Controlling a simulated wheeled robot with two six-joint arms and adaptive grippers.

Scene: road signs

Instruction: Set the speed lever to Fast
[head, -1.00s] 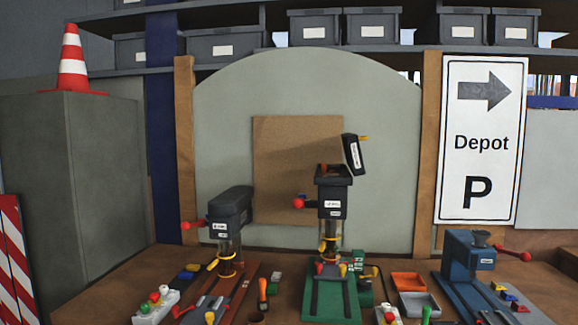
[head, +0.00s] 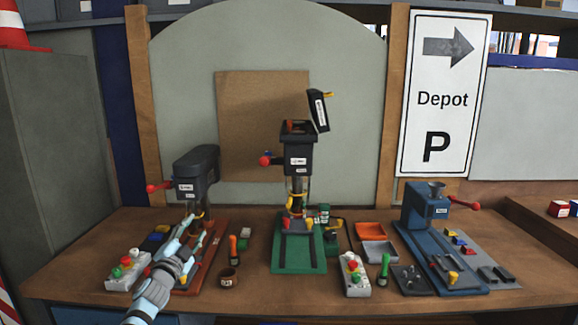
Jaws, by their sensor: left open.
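Three machines stand on the bench. The left, dark grey machine (head: 197,168) has a lever with a red ball knob (head: 157,187). The middle machine (head: 298,157) has a red-knobbed lever (head: 266,160), and its top cover (head: 318,110) stands tilted up and open. The right, blue machine (head: 428,208) has a red-tipped handle (head: 464,203). I cannot read which lever is marked for speed, and no "Fast" label is legible. My left gripper (head: 201,231) is open and seems empty, in front of the left machine's column and red base. My right gripper is not in view.
A grey control box (head: 354,275) with coloured buttons stands front centre; another (head: 127,270) is left of my arm. A brown cup (head: 228,277), an orange-handled tool (head: 233,249), a green-handled tool (head: 384,268) and an orange tray (head: 370,231) lie among the machines. The bench's front strip is mostly clear.

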